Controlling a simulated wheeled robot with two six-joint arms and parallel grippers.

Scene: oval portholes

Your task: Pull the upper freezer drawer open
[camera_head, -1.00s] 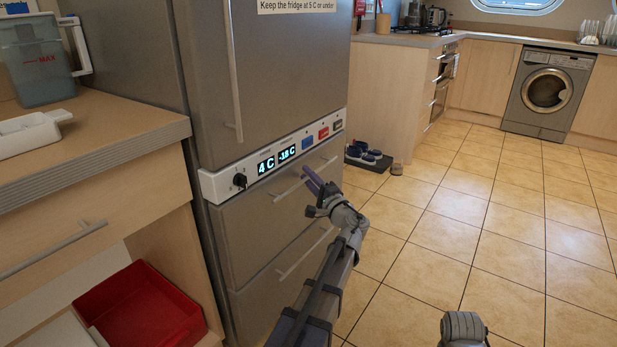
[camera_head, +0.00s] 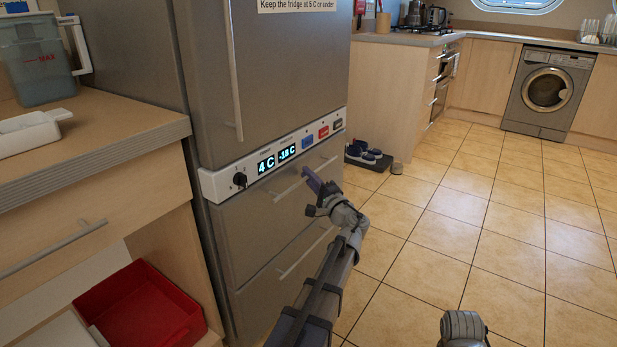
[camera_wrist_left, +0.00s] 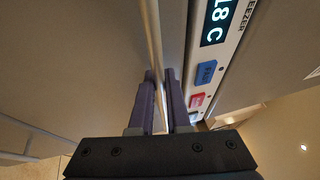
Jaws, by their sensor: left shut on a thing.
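The upper freezer drawer (camera_head: 262,222) is a grey metal front just below the white control panel, and it looks closed, flush with the fridge-freezer. Its handle (camera_head: 289,191) is a slim metal bar across the upper part of the front. My left gripper (camera_head: 308,175) is shut on this handle near its middle. In the left wrist view the two purple fingers (camera_wrist_left: 160,78) lie on either side of the handle bar (camera_wrist_left: 153,35). The fingers hide the gripped part of the bar.
The control panel (camera_head: 270,160) with displays and a knob is just above the drawer. A lower drawer handle (camera_head: 307,254) is below. A wooden counter (camera_head: 90,145) and red bin (camera_head: 140,308) stand left. Shoes on a dark tray (camera_head: 367,157) lie beyond; tiled floor right is clear.

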